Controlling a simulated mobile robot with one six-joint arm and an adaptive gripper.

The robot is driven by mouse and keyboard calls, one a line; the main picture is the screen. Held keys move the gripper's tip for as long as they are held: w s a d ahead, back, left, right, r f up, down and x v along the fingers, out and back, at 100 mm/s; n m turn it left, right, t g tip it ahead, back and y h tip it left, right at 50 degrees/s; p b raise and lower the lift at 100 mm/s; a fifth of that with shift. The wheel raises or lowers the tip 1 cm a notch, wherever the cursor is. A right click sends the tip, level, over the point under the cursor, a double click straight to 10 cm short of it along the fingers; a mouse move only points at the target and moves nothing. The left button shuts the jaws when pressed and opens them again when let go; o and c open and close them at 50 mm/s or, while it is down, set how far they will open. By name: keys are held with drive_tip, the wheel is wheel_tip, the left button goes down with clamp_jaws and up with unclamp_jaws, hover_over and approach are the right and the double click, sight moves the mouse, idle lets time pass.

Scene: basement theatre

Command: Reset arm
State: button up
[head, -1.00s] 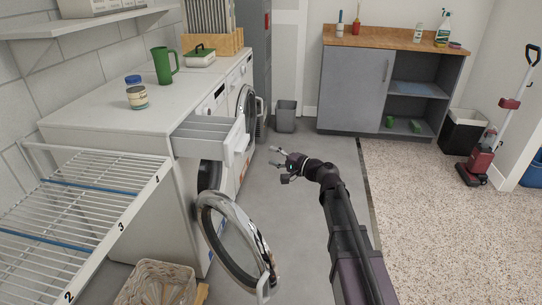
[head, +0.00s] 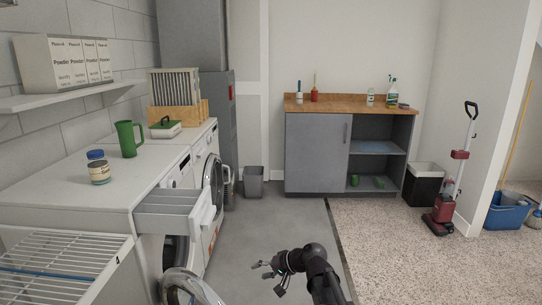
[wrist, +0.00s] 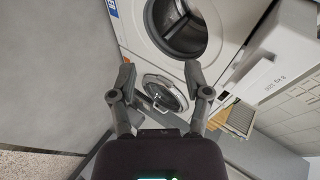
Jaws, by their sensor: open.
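My gripper (head: 268,276) is at the lower middle of the head view, above the grey floor and to the right of the washing machines. It is open with nothing between its fingers. In the wrist view my gripper (wrist: 160,84) shows two spread fingers in front of the machines. The near washer's detergent drawer (head: 178,217) is pulled out. Its round door (head: 185,288) stands open below the drawer, cut off by the frame's lower edge. The wrist view also shows the round drum opening (wrist: 178,25).
A white wire rack (head: 62,268) stands at lower left. A green jug (head: 128,139) and a lidded jar (head: 99,172) stand on the machine top. A grey bin (head: 253,181), a cabinet (head: 317,155) and a red upright vacuum (head: 444,212) stand farther back. Grey floor right of the machines is free.

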drive_tip(key=s+d+f+g+h, duration=0.1)
drive_tip(key=s+d+f+h, duration=0.3)
drive_tip(key=d, duration=0.3)
drive_tip(key=s+d+f+n+g+h, duration=0.1)
drive_tip(key=s+d+g+h, duration=0.15)
drive_tip(key=s+d, duration=0.35)
drive_tip(key=s+d+f+h, duration=0.3)
drive_tip(key=s+d+h, duration=0.1)
drive_tip(key=d, duration=0.3)
wheel_tip(320, 180, up, 34)
drive_tip(key=p, duration=3.4)
drive_tip(key=shift+s+r+p, duration=0.15)
drive_tip(key=shift+r+p, duration=0.05)
drive_tip(key=shift+p, duration=0.2)
